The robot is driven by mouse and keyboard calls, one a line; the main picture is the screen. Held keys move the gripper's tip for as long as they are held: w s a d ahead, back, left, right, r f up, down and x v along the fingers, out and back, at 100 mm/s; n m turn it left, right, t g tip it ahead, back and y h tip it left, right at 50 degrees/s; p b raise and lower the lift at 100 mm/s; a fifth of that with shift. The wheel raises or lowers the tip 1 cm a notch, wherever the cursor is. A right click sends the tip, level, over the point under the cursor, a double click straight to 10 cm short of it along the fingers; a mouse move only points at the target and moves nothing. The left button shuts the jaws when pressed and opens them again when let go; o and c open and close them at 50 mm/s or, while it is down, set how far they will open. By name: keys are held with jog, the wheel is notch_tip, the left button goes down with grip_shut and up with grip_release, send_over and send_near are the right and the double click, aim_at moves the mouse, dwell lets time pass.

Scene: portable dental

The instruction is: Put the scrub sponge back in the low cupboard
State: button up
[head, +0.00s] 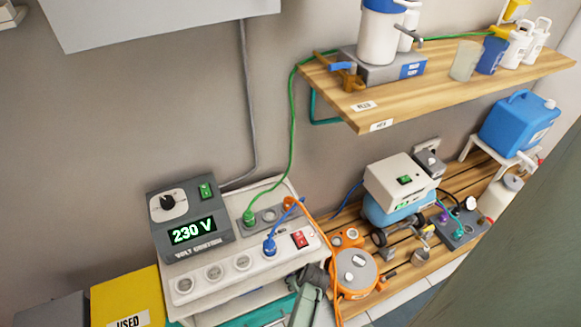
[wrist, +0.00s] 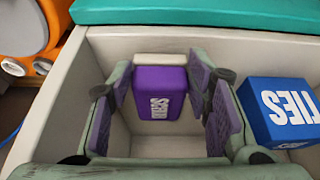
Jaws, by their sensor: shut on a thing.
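The scrub sponge (wrist: 160,95) is a purple block with white lettering and a pale strip along its far edge, seen in the wrist view. My gripper (wrist: 161,84) is shut on it, with a finger on each side. Both are inside or over a cream, open-topped compartment (wrist: 110,48), which looks like the low cupboard. In the head view my gripper (head: 308,303) is at the bottom edge, beside the white cabinet. The sponge is hidden there. I cannot tell whether the sponge touches the compartment floor.
A blue box marked TIES (wrist: 283,112) lies close to the right finger. A teal slab (wrist: 200,11) borders the compartment's far side. An orange reel (head: 354,272) stands right of my gripper, with an orange cable (head: 322,238) hanging nearby. A yellow USED box (head: 128,300) is at left.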

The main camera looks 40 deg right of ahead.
jog(key=shift+f, duration=0.15)
jog(key=o, duration=1.3)
jog(key=shift+s, duration=0.1)
jog(key=shift+r+p, duration=0.45)
jog(key=p+v, duration=0.2)
jog(key=shift+s+a+r+p, duration=0.1)
jog(key=shift+s+r+p, duration=0.05)
jog(key=shift+r+p, duration=0.2)
jog(key=s+a, duration=0.1)
jog(key=s, duration=0.3)
jog(key=s+p, duration=0.1)
jog(key=s, duration=0.2)
jog(key=s+a+p, duration=0.1)
jog(key=s, duration=0.3)
jog(key=shift+s+a+f, duration=0.2)
jog(key=shift+s+a, duration=0.1)
jog(key=shift+s, duration=0.1)
